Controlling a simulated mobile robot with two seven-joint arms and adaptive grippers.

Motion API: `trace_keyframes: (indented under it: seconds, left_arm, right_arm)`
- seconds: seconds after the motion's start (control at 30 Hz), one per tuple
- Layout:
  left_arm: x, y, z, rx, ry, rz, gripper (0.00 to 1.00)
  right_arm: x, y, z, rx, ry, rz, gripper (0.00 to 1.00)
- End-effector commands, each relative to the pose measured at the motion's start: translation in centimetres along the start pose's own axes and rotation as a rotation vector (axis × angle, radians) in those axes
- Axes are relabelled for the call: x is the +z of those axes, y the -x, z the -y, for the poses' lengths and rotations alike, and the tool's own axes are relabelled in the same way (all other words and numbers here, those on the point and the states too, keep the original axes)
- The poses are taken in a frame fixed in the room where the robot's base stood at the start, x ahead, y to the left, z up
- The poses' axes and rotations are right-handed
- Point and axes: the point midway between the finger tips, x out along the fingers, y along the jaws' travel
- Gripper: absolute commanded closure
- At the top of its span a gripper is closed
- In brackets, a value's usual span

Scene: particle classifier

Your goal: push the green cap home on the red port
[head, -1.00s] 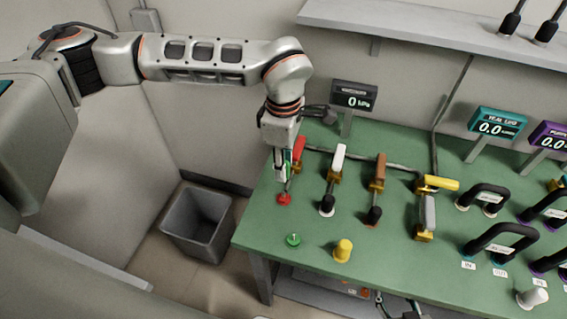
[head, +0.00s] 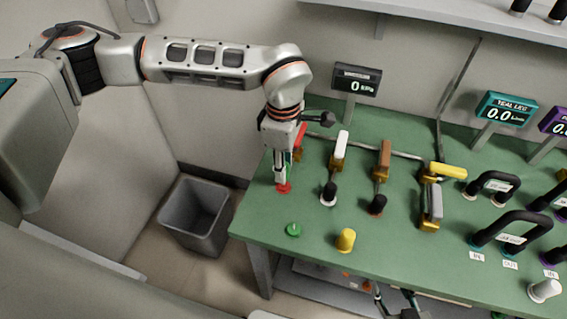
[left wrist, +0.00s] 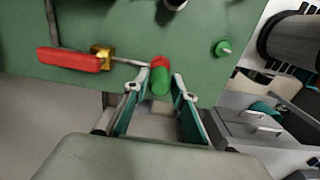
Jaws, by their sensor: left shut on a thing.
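The red port (head: 284,188) is at the left end of the green bench, directly under my left gripper (head: 281,182). In the left wrist view the green cap (left wrist: 160,84) is between the fingertips of my left gripper (left wrist: 157,88), which is shut on it. The cap lines up with the red port (left wrist: 158,61) and partly covers it. I cannot tell how far the cap is onto the port. In the head view the fingers hide most of the cap. My right gripper is not in view.
A round green fitting (head: 293,230) and a yellow cap (head: 345,240) stand near the front edge. A red-handled valve (head: 301,137) is close behind the gripper. White and brown valve handles stand to the right. A grey bin (head: 195,215) is on the floor at left.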

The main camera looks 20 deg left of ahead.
Motion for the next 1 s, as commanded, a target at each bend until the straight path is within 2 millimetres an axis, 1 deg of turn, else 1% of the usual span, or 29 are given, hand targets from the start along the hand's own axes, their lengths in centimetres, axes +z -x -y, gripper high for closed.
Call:
trace_keyframes:
  seconds: [0.43,1.0]
  left_arm:
    - [0.0,0.11,-0.01,0.001,0.0,-0.001,0.92]
    - [0.01,0.04,0.0,0.0,0.0,0.0,0.92]
  right_arm:
    - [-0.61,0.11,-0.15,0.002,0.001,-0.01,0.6]
    - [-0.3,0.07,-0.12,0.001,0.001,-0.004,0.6]
